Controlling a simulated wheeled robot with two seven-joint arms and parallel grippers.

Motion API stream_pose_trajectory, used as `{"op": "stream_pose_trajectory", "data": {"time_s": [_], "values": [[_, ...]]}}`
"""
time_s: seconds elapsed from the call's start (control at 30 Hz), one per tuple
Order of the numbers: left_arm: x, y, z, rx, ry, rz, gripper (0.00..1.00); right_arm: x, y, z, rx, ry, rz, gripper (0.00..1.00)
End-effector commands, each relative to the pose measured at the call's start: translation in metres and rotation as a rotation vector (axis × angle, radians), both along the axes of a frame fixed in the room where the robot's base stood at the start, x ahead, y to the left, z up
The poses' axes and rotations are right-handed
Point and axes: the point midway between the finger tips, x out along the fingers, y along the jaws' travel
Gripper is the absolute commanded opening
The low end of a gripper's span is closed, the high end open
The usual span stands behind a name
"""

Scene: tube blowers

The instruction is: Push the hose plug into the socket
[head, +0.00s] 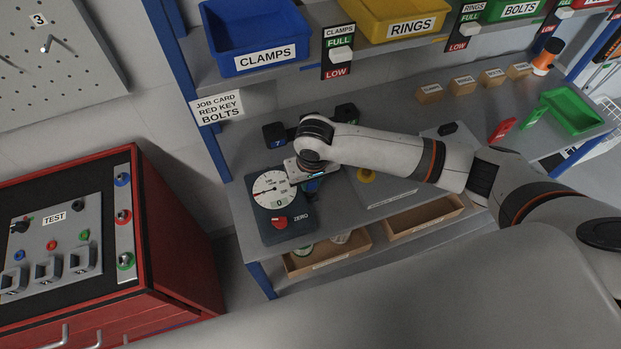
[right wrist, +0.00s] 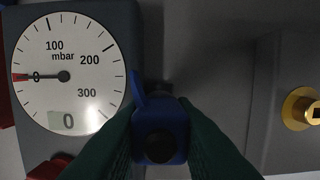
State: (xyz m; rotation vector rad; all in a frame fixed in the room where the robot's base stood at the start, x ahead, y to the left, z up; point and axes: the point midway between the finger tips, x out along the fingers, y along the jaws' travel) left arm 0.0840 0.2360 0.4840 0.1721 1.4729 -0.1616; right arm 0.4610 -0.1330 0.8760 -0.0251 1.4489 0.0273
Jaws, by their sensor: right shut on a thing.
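My right gripper (head: 312,180) is over the workbench beside the pressure gauge. In the right wrist view its two green fingers (right wrist: 160,140) are shut on a blue piece (right wrist: 158,115) with a dark round middle. I cannot tell for sure whether this is the hose plug. A little blue shows under the gripper in the head view, but the arm hides most of it. A brass ring-shaped fitting (right wrist: 300,109) sits on a grey block to the right, apart from the gripper; I cannot tell whether it is the socket. My left gripper is not in view.
The gauge (head: 272,187) reads 0 and stands close left of the gripper. A red test cabinet (head: 178,235) with ringed ports is at the left. Blue CLAMPS (head: 262,28) and yellow RINGS (head: 405,12) bins are above. Open wooden trays (head: 425,216) sit below the bench.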

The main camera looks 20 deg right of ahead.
Motion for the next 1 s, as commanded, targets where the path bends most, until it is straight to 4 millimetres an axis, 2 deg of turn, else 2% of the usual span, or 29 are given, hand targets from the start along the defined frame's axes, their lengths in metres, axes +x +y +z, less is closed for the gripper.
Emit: {"op": "stream_pose_trajectory", "data": {"time_s": [1.0], "values": [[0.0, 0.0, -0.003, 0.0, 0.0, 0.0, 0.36, -0.002, 0.0, -0.012, -0.001, 0.006, 0.001, 0.0]]}}
